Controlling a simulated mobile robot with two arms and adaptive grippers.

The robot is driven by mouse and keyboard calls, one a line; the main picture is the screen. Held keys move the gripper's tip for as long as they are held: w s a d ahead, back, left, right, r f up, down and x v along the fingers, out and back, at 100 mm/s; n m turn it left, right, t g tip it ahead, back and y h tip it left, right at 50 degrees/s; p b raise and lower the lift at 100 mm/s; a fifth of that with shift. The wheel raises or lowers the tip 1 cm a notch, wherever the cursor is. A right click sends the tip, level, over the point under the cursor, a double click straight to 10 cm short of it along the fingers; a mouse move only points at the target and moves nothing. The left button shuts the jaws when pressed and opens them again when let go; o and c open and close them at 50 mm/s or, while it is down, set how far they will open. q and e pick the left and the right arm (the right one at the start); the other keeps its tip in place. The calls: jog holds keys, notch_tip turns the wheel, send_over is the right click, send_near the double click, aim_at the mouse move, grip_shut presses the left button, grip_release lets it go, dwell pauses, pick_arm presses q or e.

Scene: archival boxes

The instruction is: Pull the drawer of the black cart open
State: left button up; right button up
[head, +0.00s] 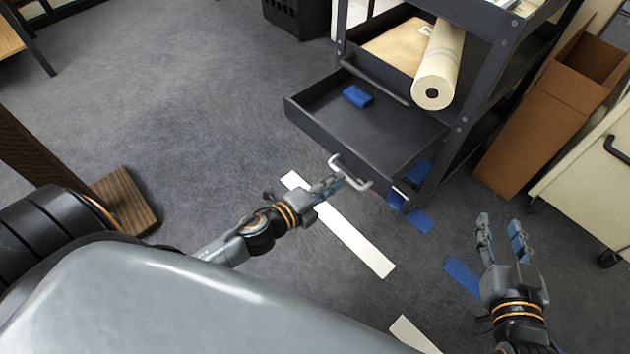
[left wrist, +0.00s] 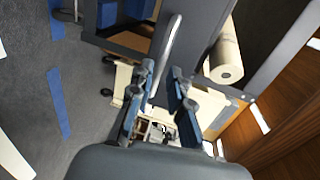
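The black cart (head: 478,95) stands at the upper right in the head view. Its lower drawer (head: 385,140) is pulled well out toward me, with its inside showing. A pale bar handle (head: 353,178) sits on the drawer front; it also shows in the left wrist view (left wrist: 171,45). My right gripper (head: 500,224) is open and empty over the floor at the lower right, apart from the cart.
A blue block (head: 357,96) lies in the open drawer. A cream roll (head: 439,65) rests on the shelf above. A tall cardboard box (head: 545,118) and a cream cart (head: 590,180) stand at right. White and blue strips lie on the carpet. Carpet left of the drawer is clear.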

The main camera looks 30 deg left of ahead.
pick_arm(q)
jog(key=v, duration=0.7)
jog(key=shift+s, duration=0.2)
jog(key=shift+r, duration=0.1)
